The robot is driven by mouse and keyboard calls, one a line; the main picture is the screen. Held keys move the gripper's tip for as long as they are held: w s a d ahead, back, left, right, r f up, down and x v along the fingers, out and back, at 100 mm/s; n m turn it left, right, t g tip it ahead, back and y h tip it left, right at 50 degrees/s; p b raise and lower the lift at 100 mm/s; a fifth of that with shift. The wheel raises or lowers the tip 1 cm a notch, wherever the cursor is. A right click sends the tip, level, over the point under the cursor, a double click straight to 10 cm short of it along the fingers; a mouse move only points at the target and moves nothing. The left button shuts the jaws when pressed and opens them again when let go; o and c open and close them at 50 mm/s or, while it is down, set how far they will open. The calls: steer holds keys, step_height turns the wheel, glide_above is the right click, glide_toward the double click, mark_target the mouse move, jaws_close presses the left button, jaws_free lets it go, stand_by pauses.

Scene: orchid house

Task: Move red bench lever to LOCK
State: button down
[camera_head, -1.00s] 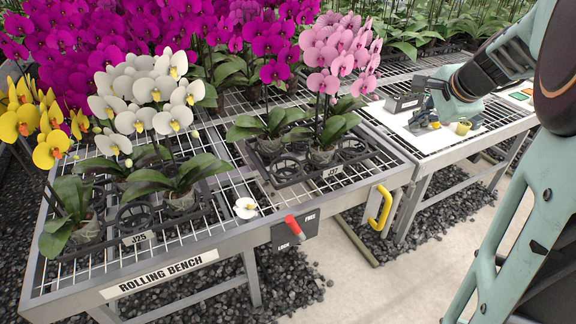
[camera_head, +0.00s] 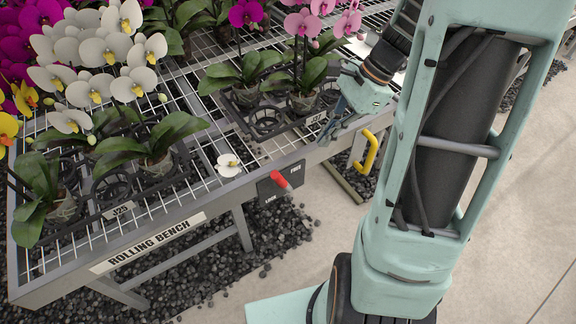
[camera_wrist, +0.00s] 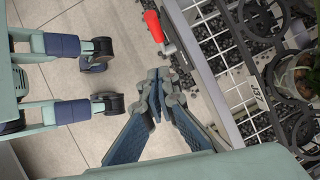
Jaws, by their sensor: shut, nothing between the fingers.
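The red lever (camera_head: 279,180) stands out from a dark plate (camera_head: 266,190) on the front edge of the rolling bench. The plate has LOCK at its lower left and FREE at its upper right. Which mark the lever points to is not clear. My gripper (camera_head: 322,139) is at the bench's front edge, right of and above the lever in the head view, apart from it. In the wrist view, my gripper (camera_wrist: 163,82) has its fingertips together and empty. The lever (camera_wrist: 153,27) shows beyond the fingertips, with a gap between.
A yellow handle (camera_head: 370,152) sticks out from the bench front right of the lever. Potted orchids (camera_head: 150,145) stand in racks on the mesh bench, and a fallen white flower (camera_head: 228,165) lies near the lever.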

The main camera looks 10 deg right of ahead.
mark_target(280, 180)
steer(key=a+r+b+x, duration=0.1)
steer(key=a+b+x, duration=0.1)
steer(key=x, duration=1)
steer(key=shift+a+f, duration=0.25)
steer(key=shift+a, duration=0.1)
steer(key=shift+a, duration=0.15)
